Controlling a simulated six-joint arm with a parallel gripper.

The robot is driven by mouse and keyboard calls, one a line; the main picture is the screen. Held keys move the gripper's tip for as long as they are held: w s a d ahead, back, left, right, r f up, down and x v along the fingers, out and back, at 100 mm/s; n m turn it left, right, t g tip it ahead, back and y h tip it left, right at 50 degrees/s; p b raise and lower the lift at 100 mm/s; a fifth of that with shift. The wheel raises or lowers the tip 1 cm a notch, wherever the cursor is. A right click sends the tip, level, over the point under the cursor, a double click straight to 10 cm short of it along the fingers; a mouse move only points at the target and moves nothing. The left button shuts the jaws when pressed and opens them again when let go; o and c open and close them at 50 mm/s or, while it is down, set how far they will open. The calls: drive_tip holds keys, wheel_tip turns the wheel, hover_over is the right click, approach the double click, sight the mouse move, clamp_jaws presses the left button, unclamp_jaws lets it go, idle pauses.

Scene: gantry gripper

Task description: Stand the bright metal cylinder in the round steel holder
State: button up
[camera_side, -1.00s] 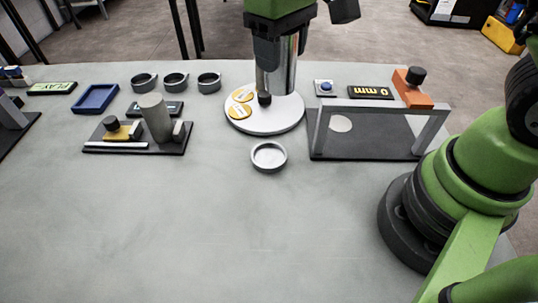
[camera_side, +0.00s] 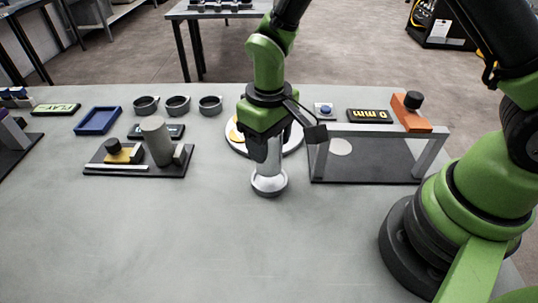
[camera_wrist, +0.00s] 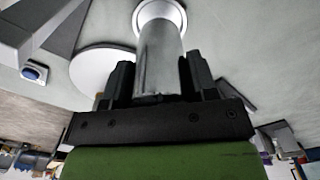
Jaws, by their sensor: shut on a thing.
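The bright metal cylinder (camera_wrist: 160,58) is upright between the two fingers of my gripper (camera_wrist: 160,76), which is shut on it. In the side view my gripper (camera_side: 266,158) points straight down over the round steel holder (camera_side: 269,187), and a short part of the cylinder (camera_side: 268,170) shows below the fingers. The cylinder's lower end is at the holder's opening, with the holder's rim around it in both views. I cannot tell whether it rests on the holder's floor. In the wrist view the holder (camera_wrist: 174,9) is at the top edge.
A white round plate (camera_side: 291,143) lies just behind my gripper. A grey frame (camera_side: 385,131) on a dark base stands to the right. A dark fixture board (camera_side: 128,171) with a grey cylinder is to the left. The table front is clear.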

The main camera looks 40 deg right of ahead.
sight(269, 156)
drive_tip(key=shift+f, duration=1.75)
drive_tip(key=o, duration=1.3)
drive_tip(key=shift+f, duration=0.15)
drive_tip(key=shift+c, duration=0.2)
wheel_tip(269, 156, up, 13)
drive_tip(key=shift+s+d+f, duration=0.1)
drive_tip(key=shift+f, duration=0.05)
drive_tip(key=s+d+r+m+t+y, duration=0.1)
drive_tip(key=s+d+r+m+t, duration=0.1)
drive_tip(key=s+r, duration=0.4)
drive_tip(key=s+d+r+m+t+y, duration=0.1)
drive_tip(key=s+d+r+m+t, duration=0.2)
drive_tip(key=s+r, duration=0.4)
drive_tip(key=shift+s+d+r+t, duration=0.25)
drive_tip(key=shift+s+d+t, duration=0.6)
drive_tip(key=shift+s+t, duration=0.4)
